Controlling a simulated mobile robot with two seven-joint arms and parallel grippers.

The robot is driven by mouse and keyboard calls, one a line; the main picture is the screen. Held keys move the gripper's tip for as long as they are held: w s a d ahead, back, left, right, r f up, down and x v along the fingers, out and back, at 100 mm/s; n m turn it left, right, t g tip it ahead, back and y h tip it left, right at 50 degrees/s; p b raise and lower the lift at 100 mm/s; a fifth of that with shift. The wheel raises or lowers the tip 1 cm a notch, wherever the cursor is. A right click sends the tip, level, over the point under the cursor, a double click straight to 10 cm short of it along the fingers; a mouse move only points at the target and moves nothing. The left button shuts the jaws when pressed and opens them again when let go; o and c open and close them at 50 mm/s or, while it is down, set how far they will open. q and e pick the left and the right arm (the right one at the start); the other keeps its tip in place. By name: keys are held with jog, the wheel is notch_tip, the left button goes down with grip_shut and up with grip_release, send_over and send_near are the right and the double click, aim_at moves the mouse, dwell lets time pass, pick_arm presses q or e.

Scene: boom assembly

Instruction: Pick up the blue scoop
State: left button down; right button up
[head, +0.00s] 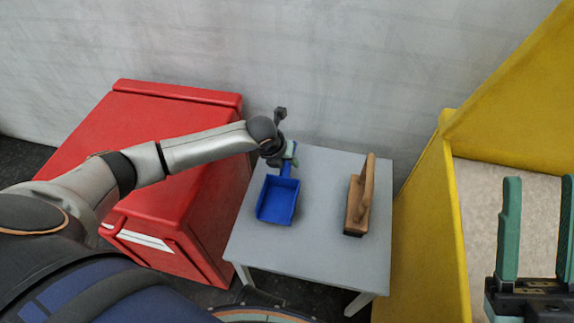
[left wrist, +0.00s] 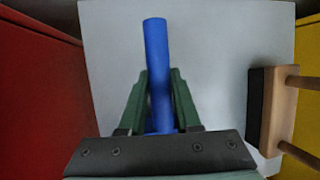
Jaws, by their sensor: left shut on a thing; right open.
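The blue scoop (head: 277,201) is at the left part of the small grey table, its pan toward me and its handle toward the wall. My left gripper (head: 288,155) is shut on the handle. In the left wrist view the blue handle (left wrist: 156,60) stands between the green fingers of my left gripper (left wrist: 159,95); the pan is hidden there. I cannot tell whether the scoop touches the table. My right gripper (head: 536,235) is open and empty at the right edge of the head view, in front of the yellow-walled box.
A wooden brush (head: 358,205) with dark bristles stands on the right of the grey table (head: 320,255). A red cabinet (head: 175,225) is close on the left. A yellow-walled box (head: 415,240) is on the right. A grey wall (head: 330,60) is behind.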

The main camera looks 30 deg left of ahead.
notch_tip(320, 180, up, 6)
jog(key=r+n+p, duration=0.1)
jog(key=p, duration=0.5)
pick_arm(q)
jog(key=s+d+r+p, duration=0.1)
jog(key=s+d+r, duration=0.8)
jog(key=s+r, duration=0.1)
jog(key=shift+s+r, duration=0.3)
jog(key=shift+r, duration=0.2)
pick_arm(e)
jog(key=w+d+f+m+h, duration=0.1)
jog(key=w+f+m+h, duration=0.1)
jog(key=f+h, duration=0.1)
jog(key=w+f+m+g+h, duration=0.1)
jog(key=w+f+m+h, duration=0.2)
jog(key=f, duration=0.3)
jog(key=shift+w+d+f+h, duration=0.25)
jog(key=shift+d+h, duration=0.1)
jog(key=shift+h, duration=0.15)
pick_arm(q)
jog(key=shift+s, duration=0.1)
pick_arm(e)
jog(key=shift+s, duration=0.1)
